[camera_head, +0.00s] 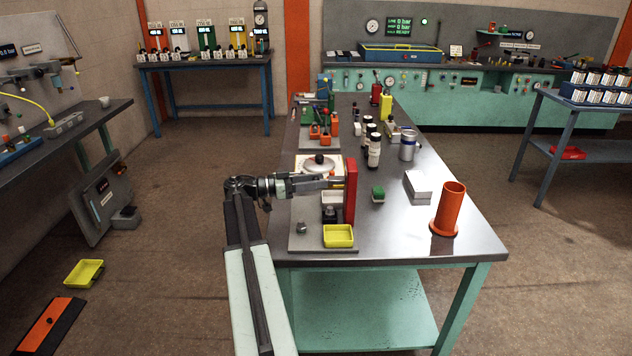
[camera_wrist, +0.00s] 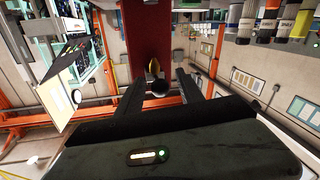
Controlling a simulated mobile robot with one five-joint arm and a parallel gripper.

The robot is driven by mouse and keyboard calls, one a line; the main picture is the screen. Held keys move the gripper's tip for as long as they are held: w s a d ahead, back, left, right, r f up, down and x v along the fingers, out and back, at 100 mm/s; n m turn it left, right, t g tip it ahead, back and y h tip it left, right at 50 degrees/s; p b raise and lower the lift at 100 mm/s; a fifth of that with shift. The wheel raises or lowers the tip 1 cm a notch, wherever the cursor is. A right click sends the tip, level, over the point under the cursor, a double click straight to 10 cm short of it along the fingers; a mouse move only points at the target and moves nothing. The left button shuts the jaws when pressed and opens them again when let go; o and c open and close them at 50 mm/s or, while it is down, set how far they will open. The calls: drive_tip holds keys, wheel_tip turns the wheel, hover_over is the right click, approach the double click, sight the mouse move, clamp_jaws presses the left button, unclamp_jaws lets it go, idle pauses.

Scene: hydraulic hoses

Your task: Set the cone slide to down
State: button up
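A red upright post (camera_head: 350,197) stands on the near part of the bench, and it also fills the top centre of the wrist view (camera_wrist: 150,25). What looks like the cone slide is a small yellow part with a dark rounded end (camera_wrist: 158,84) in front of the post. My gripper (camera_head: 336,183) reaches in from the left, level, at the post's upper part. In the wrist view my gripper (camera_wrist: 160,76) is open, with one finger on each side of the dark end and visible gaps. The slide's marks and travel are hidden.
A yellow tray (camera_head: 338,236) sits below the post on a grey plate. A round-lidded item (camera_head: 318,165) is just behind my arm.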

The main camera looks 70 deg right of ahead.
clamp_jaws()
drive_tip(key=shift+f, duration=0.1)
idle(1.2)
